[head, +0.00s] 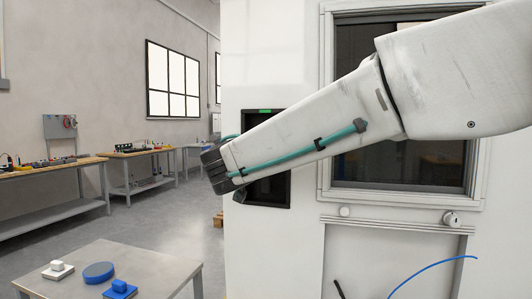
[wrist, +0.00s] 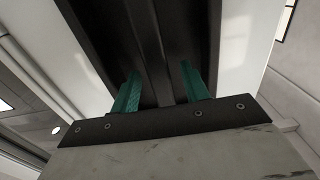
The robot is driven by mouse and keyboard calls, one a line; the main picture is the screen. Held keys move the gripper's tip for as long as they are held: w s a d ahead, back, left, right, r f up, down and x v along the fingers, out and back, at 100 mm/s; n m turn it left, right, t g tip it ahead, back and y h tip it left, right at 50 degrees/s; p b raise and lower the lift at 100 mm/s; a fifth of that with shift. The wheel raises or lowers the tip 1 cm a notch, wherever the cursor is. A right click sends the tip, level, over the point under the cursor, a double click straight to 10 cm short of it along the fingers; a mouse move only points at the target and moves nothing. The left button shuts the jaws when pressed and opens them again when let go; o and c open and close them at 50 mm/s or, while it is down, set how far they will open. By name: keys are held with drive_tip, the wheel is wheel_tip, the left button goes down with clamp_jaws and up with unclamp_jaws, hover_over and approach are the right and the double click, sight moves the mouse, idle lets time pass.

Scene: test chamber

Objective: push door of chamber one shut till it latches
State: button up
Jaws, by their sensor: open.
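A tall white chamber (head: 262,60) fills the right of the head view. It has a dark recess (head: 268,190) with a green light above it, and a framed dark window (head: 400,170). I cannot tell which part is the door of chamber one, or whether it is latched. My arm crosses in front of the window. My gripper (head: 213,170) is at the recess's left side in the picture; its fingertips are hard to see there. In the wrist view my gripper (wrist: 159,70) has two green fingers apart, with nothing held, facing a dark ribbed surface (wrist: 150,30) between white panels.
Workbenches (head: 50,167) stand along the left wall. The floor (head: 165,215) between is clear. A blue cable (head: 430,264) hangs on the lower right.

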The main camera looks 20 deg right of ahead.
drive_tip(key=shift+x, duration=0.9)
